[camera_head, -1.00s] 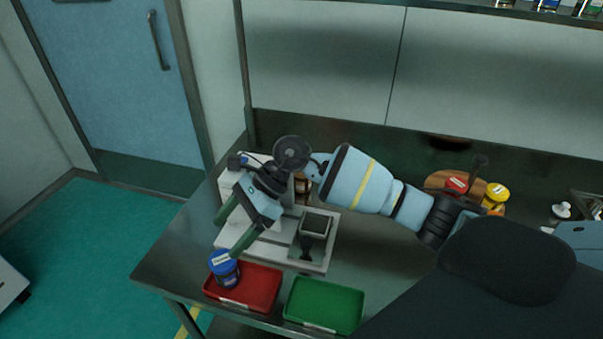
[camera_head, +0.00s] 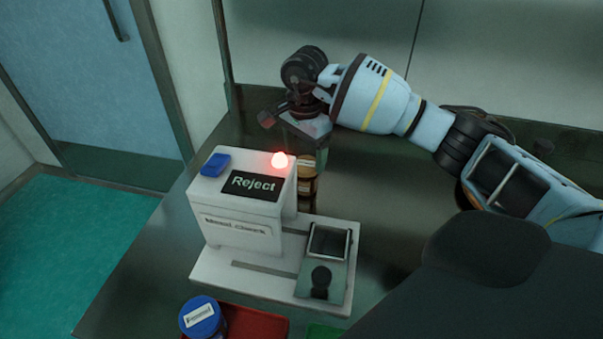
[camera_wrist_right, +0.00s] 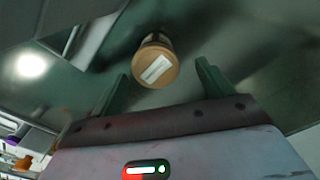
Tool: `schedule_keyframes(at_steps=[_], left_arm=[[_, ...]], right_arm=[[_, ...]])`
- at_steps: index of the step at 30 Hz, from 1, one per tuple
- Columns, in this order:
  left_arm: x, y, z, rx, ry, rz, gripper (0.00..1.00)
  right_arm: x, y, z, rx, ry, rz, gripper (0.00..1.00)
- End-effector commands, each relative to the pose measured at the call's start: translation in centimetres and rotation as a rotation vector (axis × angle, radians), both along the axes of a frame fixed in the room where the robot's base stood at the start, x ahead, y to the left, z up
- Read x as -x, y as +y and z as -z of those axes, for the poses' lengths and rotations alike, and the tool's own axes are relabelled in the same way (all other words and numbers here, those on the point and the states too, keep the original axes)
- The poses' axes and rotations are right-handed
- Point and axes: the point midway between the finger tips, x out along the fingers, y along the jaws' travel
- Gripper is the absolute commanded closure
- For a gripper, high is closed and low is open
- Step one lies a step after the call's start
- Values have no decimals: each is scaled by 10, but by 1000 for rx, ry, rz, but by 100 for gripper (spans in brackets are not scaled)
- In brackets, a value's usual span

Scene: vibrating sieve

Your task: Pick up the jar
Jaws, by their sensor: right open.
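A brown jar (camera_head: 306,180) with a tan lid stands just behind the white machine, partly hidden by it. In the right wrist view the tan-lidded jar (camera_wrist_right: 156,68) appears between and beyond the fingertips, with a white label on its lid. My right gripper (camera_wrist_right: 162,70) is open and empty, its two green fingers on either side of the lid in the picture; I see no contact. In the head view my right gripper (camera_head: 298,124) is above and behind the machine, close to the jar, its fingers hard to make out. My left gripper is not in view.
The white machine (camera_head: 238,232) shows "Reject" with a red lamp (camera_head: 280,160) lit. A blue-lidded jar (camera_head: 203,316) stands at the red tray (camera_head: 262,325) in front. A green tray (camera_head: 322,331) is at the bottom edge. The bench behind the machine is mostly clear.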

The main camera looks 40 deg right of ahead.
Motion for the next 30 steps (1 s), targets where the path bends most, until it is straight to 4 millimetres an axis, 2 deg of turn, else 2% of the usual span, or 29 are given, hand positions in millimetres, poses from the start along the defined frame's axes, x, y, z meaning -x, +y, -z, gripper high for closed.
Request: schedule_keyframes(at_steps=[5,12,19,30], left_arm=[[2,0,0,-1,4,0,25],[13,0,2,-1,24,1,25],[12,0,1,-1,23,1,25],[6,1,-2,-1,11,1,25]], right_arm=[[0,0,0,0,-1,0,21],[1,0,22,-2,1,1,21],[1,0,30,-1,0,1,21],[4,-1,74,-3,-1,0,21]])
